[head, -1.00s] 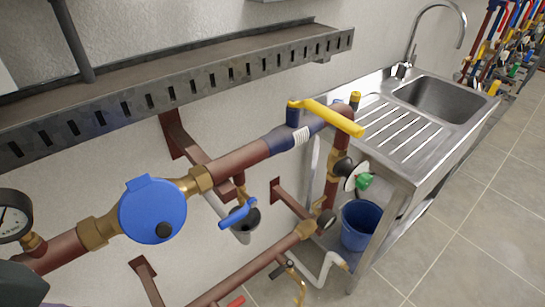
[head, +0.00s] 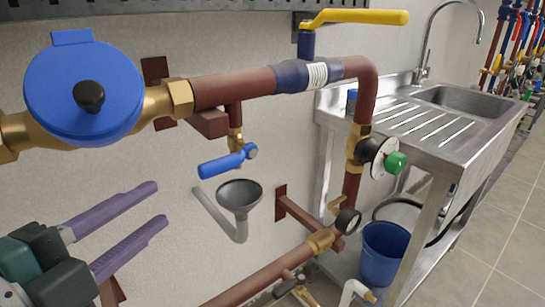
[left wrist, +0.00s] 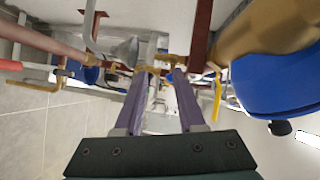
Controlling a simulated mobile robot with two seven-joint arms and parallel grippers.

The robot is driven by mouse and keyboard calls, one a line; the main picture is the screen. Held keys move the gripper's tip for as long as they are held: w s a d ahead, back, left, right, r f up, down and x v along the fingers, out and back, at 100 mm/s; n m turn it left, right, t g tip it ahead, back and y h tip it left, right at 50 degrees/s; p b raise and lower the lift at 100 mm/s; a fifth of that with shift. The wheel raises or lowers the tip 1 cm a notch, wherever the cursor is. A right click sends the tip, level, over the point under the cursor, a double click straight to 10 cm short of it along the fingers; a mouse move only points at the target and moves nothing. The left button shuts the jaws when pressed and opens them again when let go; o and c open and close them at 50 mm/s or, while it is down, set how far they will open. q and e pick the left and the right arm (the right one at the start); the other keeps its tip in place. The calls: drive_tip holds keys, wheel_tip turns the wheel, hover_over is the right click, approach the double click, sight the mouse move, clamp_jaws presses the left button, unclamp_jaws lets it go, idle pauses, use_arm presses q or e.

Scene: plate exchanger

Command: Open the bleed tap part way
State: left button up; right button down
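The small tap with the blue lever (head: 222,165), which I take for the bleed tap, hangs on a brass fitting under the red-brown pipe. Its lever points left, roughly level and slightly tilted. A dark grey funnel (head: 240,194) sits just below it. My left gripper (head: 160,202) is at the lower left, with its two purple fingers apart and nothing between them. It is left of the blue lever and a little lower, not touching it. In the left wrist view, the fingers (left wrist: 165,72) also stand apart. My right gripper is not in view.
A big blue round meter cover (head: 85,90) is on the pipe above my left gripper. A yellow lever (head: 355,17) tops the pipe. A green-knobbed valve (head: 394,163), a blue bucket (head: 385,252) and a steel sink (head: 460,98) stand to the right.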

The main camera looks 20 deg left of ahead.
sight(204, 175)
use_arm(q)
drive_tip(key=w+d+m+h, duration=0.1)
drive_tip(key=w, duration=0.2)
drive_tip(key=w+d+r+m, duration=0.1)
drive_tip(key=w+d, duration=0.1)
drive_tip(key=w, duration=0.1)
drive_tip(key=w+d+m+t+h, duration=0.1)
drive_tip(key=w+m, duration=0.1)
drive_tip(key=w, duration=0.1)
drive_tip(key=shift+d+r+h, duration=0.2)
drive_tip(key=shift+d+h, duration=0.1)
drive_tip(key=shift+d, duration=0.1)
drive_tip(key=shift+c, duration=0.3)
clamp_jaws()
idle(0.9)
